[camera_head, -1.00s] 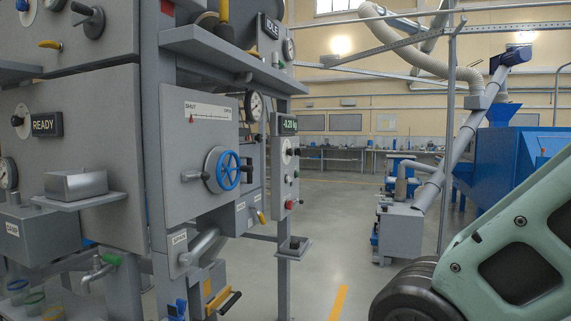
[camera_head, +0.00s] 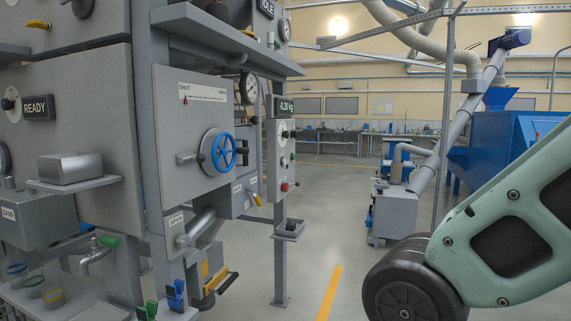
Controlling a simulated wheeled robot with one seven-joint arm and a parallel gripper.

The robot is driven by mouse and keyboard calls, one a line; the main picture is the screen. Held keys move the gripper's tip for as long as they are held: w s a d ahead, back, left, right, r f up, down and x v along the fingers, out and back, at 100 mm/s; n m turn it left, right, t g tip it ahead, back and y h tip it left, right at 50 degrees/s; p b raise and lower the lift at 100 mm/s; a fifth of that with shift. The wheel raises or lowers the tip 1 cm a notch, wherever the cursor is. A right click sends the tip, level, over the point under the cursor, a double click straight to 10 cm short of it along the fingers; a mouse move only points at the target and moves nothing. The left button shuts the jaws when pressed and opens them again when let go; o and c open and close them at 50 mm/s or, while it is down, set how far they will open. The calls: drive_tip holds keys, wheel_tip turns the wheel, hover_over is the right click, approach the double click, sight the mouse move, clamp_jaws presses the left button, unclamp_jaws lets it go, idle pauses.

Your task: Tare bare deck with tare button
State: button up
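A narrow grey control panel (camera_head: 281,150) stands on the post at the right end of the rig, seen at a slant. Its display (camera_head: 285,106) reads about -0.20 kg. Below the display are a white dial, a dark knob and a red button (camera_head: 285,187); small details and labels there are too small to read, so I cannot tell which control is the tare button. My gripper is out of view; only a green and black part of my arm shows at the right.
A blue handwheel (camera_head: 222,151) and lever stick out from the grey cabinet at the left. A yellow-black handle (camera_head: 222,283) juts out low. The floor (camera_head: 310,260) in front of the panel is open, with a yellow line. A grey machine (camera_head: 395,212) stands behind.

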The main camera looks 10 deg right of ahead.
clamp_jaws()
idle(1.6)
